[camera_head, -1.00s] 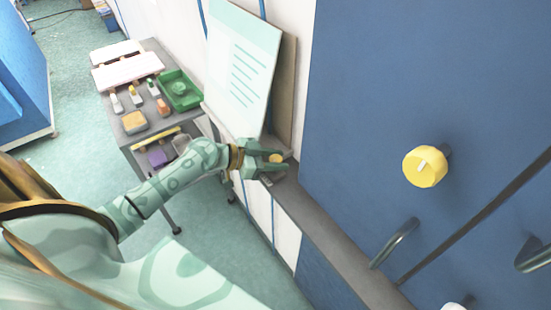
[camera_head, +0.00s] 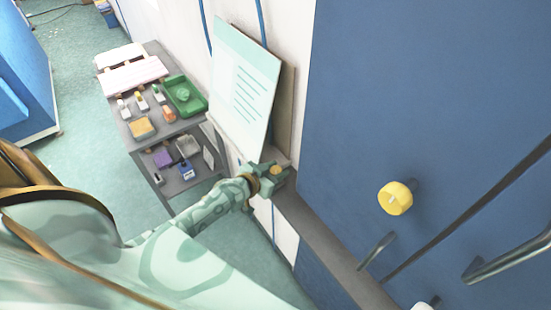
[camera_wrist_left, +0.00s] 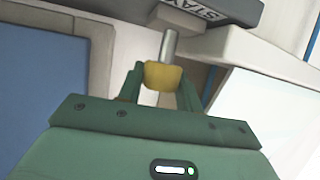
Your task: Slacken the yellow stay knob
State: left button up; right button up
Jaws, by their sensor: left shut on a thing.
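The yellow stay knob (camera_wrist_left: 163,77) sits on a metal shaft (camera_wrist_left: 169,46) beneath a grey ledge lettered "STAY" (camera_wrist_left: 197,8) in the left wrist view. My left gripper (camera_wrist_left: 161,84) is shut on the knob, one green finger on each side. In the head view my left gripper (camera_head: 273,175) is at the grey ledge by the leaning white sheet, with a little yellow of the knob (camera_head: 277,170) showing. The fingers partly hide the knob there. My right gripper is not in view.
A larger yellow knob (camera_head: 395,198) stands out from the blue panel (camera_head: 410,90), with dark handles (camera_head: 377,250) below it. A white sheet (camera_head: 243,85) leans behind my left gripper. A grey cart (camera_head: 150,112) with trays and small items stands at the left.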

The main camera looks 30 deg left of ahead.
pick_arm(q)
jog(key=n+y+p, duration=0.2)
jog(key=p, duration=0.1)
jog(key=shift+d+r+y+p, duration=0.1)
jog(key=shift+r+y+p, duration=0.2)
jog(key=shift+y, duration=0.1)
jog(key=shift+f+n+y+p, duration=0.25)
jog(key=shift+n+y+p, duration=0.8)
jog(key=shift+n+y, duration=0.15)
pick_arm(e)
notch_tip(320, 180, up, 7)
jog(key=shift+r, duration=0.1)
pick_arm(q)
jog(key=o, duration=0.7)
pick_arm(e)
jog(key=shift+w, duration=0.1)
